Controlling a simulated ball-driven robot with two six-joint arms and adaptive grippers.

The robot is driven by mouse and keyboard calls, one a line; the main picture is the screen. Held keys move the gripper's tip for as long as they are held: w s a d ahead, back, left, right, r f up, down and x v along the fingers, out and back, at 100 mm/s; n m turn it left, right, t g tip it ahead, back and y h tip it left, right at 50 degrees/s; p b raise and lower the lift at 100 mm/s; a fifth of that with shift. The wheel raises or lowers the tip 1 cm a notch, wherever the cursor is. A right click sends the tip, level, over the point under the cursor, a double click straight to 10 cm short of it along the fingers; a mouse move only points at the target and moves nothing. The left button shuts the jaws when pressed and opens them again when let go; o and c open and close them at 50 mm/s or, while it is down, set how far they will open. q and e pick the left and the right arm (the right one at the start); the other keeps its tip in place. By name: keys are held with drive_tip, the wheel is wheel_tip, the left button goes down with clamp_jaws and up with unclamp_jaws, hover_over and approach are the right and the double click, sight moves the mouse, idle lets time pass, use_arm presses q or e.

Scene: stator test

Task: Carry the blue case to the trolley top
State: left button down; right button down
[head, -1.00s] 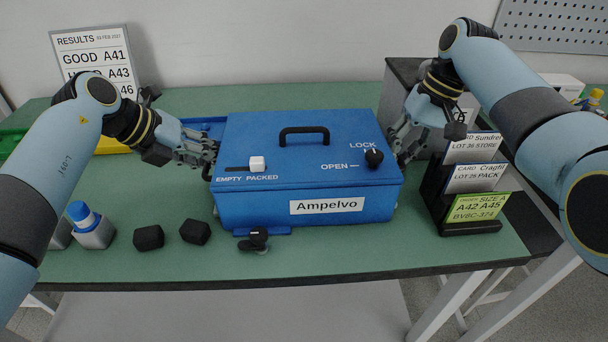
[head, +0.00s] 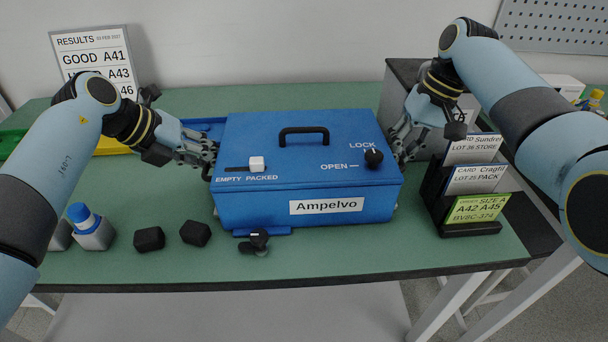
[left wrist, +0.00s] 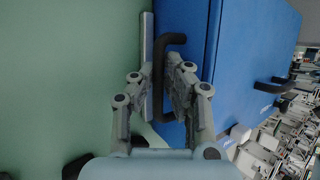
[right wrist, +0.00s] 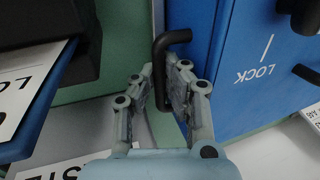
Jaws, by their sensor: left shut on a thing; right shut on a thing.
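The blue case (head: 300,200), labelled Ampelvo, rests on the green bench with its lid down. Its black top handle (head: 304,131) is free. My left gripper (head: 212,155) is shut on the black handle at the case's left end, which shows in the left wrist view (left wrist: 174,39). My right gripper (head: 398,145) is shut on the right end handle, which shows in the right wrist view (right wrist: 174,38). I cannot make out the trolley top for certain.
A black card rack (head: 470,228) stands close to the case's right end. A grey box (head: 396,98) stands behind it. A small black object (head: 255,243) sits before the case. A results board (head: 92,50) stands behind.

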drive_tip(key=shift+a+p+v, duration=0.2)
drive_tip(key=shift+p+v, duration=0.55)
drive_tip(key=shift+v, duration=0.15)
drive_tip(key=shift+a+p+v, duration=0.2)
drive_tip(key=shift+p+v, duration=0.5)
drive_tip(key=shift+v, duration=0.15)
drive_tip(key=shift+a+p+v, duration=0.2)
drive_tip(key=shift+p+v, duration=0.55)
drive_tip(key=shift+v, duration=0.15)
drive_tip(key=shift+w+r, duration=0.1)
drive_tip(key=shift+r, duration=0.1)
